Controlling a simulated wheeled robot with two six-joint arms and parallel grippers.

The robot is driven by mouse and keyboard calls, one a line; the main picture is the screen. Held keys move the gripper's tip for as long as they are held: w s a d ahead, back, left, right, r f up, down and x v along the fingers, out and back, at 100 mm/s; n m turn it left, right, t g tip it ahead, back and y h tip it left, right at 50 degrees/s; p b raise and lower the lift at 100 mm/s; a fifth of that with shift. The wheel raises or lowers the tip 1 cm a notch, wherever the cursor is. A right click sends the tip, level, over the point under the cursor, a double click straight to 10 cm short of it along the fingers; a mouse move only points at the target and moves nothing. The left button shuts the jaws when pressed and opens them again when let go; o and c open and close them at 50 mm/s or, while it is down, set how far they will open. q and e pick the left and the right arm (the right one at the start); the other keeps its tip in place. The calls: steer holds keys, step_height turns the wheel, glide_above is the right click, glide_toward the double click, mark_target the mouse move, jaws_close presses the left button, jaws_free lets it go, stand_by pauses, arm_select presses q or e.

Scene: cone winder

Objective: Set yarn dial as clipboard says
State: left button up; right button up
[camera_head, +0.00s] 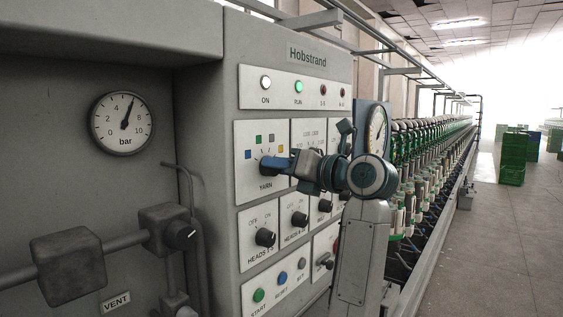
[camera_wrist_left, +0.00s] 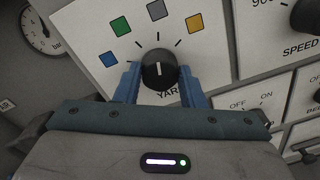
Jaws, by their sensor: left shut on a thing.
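The yarn dial is a round black knob (camera_wrist_left: 158,70) with a white line, on a pale panel marked YARN. Blue (camera_wrist_left: 108,59), green (camera_wrist_left: 120,26), grey (camera_wrist_left: 157,10) and yellow (camera_wrist_left: 194,22) squares fan around it. In the left wrist view, the white line runs nearly upright, roughly in line with the grey square. My left gripper (camera_head: 276,165) is shut on the knob; its blue fingers (camera_wrist_left: 160,88) sit on either side. In the head view the fingers partly cover the knob. I see no clipboard. My right gripper is out of view.
Lamps (camera_head: 299,87) sit above the dial, a HEADS 1-2 knob (camera_head: 265,237) and push buttons (camera_head: 258,295) below. Pipework (camera_head: 168,229) and a bar gauge (camera_head: 122,123) stand left. A spindle row (camera_head: 432,150) recedes right beside a clear floor aisle (camera_head: 485,240).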

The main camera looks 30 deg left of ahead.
arm_select(q)
steer(key=shift+w+m+g+p, duration=0.15)
steer(key=shift+m+g+p, duration=0.15)
steer(key=shift+m+p, duration=3.2)
steer(key=shift+m+b, duration=0.85)
steer(key=shift+m, duration=0.25)
steer(key=o, duration=1)
steer(key=shift+d, duration=0.15)
